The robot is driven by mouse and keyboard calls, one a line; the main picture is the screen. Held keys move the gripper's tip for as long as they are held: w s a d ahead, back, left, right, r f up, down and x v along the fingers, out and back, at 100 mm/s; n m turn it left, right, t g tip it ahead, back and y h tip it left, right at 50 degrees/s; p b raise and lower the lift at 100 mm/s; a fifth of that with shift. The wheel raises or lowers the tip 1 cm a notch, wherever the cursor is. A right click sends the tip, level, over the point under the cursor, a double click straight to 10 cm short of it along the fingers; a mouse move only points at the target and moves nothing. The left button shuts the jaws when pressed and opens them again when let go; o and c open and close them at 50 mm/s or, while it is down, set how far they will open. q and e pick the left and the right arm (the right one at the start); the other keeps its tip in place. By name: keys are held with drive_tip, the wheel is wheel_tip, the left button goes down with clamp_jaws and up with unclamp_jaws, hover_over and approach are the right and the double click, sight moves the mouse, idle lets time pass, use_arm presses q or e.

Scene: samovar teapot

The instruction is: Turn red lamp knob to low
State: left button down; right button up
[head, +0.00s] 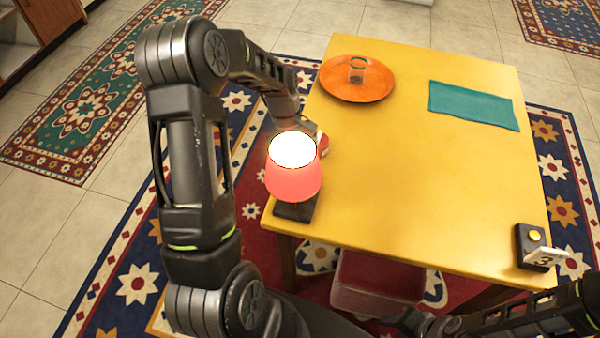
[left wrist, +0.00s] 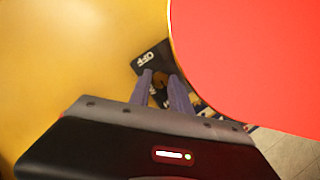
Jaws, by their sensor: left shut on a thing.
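The red lamp (head: 293,182) stands lit at the table's near left corner, with a glowing white top and a dark base (head: 296,211). In the left wrist view its red shade (left wrist: 250,60) fills the right side. The base there (left wrist: 148,58) shows an "OFF" label beside a small brass-brown knob (left wrist: 160,80). My left gripper (left wrist: 161,82) has its two fingers on either side of the knob, shut on it. In the head view the shade hides the left fingers. My right gripper (head: 405,319) is low at the bottom edge, dark and unclear, away from the lamp.
The table's middle is clear. A red stool (head: 375,285) stands below the near edge.

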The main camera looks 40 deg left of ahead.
use_arm(q)
drive_tip(key=shift+m, duration=0.3)
drive_tip(key=m+g, duration=0.1)
drive_tip(key=m, duration=0.1)
drive_tip(key=shift+w+m+y, duration=0.1)
drive_tip(key=shift+m+y, duration=0.2)
drive_tip(key=shift+w+d+m+g+y+b, duration=0.1)
drive_tip(key=shift+m+g+y+b, duration=0.2)
drive_tip(key=shift+m, duration=0.65)
drive_tip(key=shift+d+m+g+y, duration=0.1)
drive_tip(key=shift+m+y, duration=0.3)
drive_tip(key=shift+m, duration=0.55)
drive_tip(key=c, duration=1.2)
unclamp_jaws()
drive_tip(key=v, duration=0.7)
drive_tip(key=shift+w+r+b, duration=0.15)
drive_tip(key=shift+r+b, duration=0.2)
drive_tip(key=shift+b, duration=0.1)
